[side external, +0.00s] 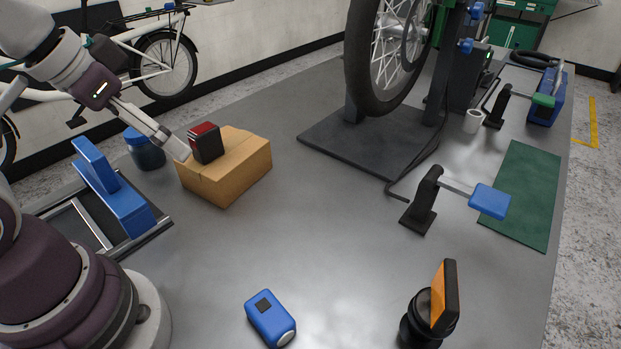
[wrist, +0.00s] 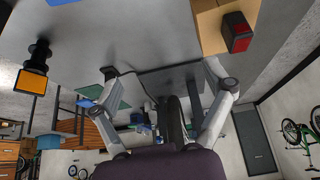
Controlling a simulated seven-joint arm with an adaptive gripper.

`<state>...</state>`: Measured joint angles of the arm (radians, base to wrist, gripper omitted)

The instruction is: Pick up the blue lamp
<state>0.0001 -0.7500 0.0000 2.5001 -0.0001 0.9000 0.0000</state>
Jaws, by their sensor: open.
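The blue lamp (side external: 270,318) is a small blue block with a dark square on top and a pale lens at one end. It lies on the grey bench near the front edge of the side external view. In the wrist view, a blue piece (wrist: 62,2) that looks like it shows only at the top edge. My gripper (side external: 181,152) is at the upper left, beside the carton and well apart from the lamp. In the wrist view, my gripper (wrist: 165,78) has its two fingers spread wide with nothing held between them.
A red-and-black light (side external: 207,143) sits on a cardboard box (side external: 235,175) close to my gripper. An orange reflector light (side external: 446,297) stands at front right. A blue-ended clamp arm (side external: 490,201) and a wheel stand (side external: 345,150) are farther back. The bench's middle is clear.

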